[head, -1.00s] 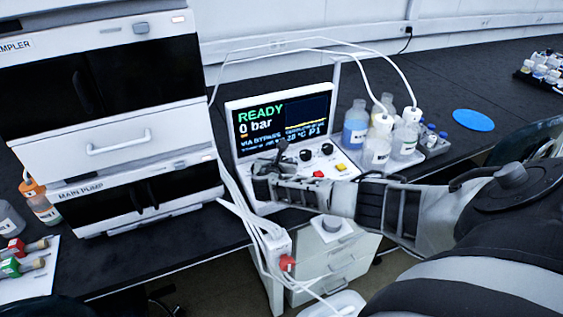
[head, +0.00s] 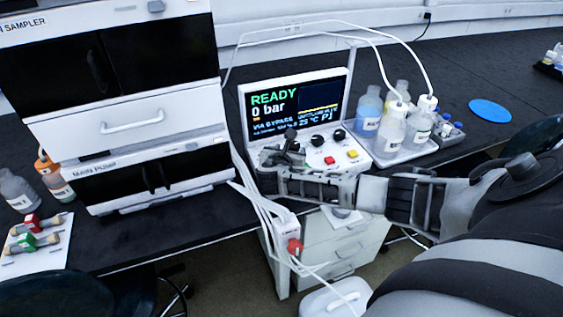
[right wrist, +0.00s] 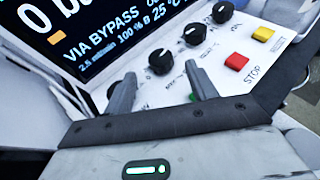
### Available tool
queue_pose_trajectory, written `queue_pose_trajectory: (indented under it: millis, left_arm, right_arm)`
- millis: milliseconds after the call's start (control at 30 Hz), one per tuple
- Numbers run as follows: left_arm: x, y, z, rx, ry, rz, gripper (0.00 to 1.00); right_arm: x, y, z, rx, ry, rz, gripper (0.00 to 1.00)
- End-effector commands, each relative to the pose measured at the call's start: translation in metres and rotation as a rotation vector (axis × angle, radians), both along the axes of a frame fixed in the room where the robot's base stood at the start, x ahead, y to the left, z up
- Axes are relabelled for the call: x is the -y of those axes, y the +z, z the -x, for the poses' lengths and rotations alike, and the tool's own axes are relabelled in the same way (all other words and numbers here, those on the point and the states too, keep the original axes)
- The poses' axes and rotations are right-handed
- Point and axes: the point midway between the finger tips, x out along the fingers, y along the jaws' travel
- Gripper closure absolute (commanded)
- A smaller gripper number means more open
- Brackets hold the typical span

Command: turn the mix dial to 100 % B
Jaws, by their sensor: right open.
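The control box with its lit screen (head: 294,106) reads READY and 0 bar; small text in the right wrist view appears to include 100 %. Its sloped panel carries a row of black dials, a red button (head: 329,160) and a yellow button (head: 352,154). My right gripper (head: 280,150) is over the panel's left part. In the right wrist view its fingers (right wrist: 161,88) are open, with a black dial (right wrist: 161,61) just beyond the gap between the tips. Other dials (right wrist: 195,33) sit to the right; one is partly hidden behind the left finger. I cannot read which is mix. My left gripper is out of view.
A tray of bottles (head: 392,130) stands right of the box, with tubes arching over it. The sampler and main pump stack (head: 120,130) stands at left. White cables (head: 262,205) hang over the table's front edge. A blue disc (head: 490,111) lies on open black bench.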

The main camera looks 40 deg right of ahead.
Motion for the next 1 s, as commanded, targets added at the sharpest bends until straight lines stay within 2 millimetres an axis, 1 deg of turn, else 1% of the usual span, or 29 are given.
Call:
queue_pose_trajectory:
  millis: [33, 200, 400, 600, 1000]
  left_arm:
    - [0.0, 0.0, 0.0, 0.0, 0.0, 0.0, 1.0]
    - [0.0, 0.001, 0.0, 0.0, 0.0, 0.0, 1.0]
    - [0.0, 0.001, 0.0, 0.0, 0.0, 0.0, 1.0]
    - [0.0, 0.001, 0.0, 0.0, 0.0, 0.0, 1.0]
    - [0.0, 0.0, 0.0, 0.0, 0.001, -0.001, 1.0]
  right_arm:
    - [-0.01, 0.005, 0.007, 0.001, 0.004, -0.002, 0.43]
    - [-0.039, 0.02, 0.029, 0.002, 0.002, -0.001, 0.43]
    - [-0.066, 0.034, 0.048, 0.001, 0.001, -0.001, 0.43]
    - [-0.076, 0.04, 0.057, 0.001, -0.001, 0.002, 0.43]
    - [-0.077, 0.041, 0.057, 0.001, -0.001, 0.002, 0.43]
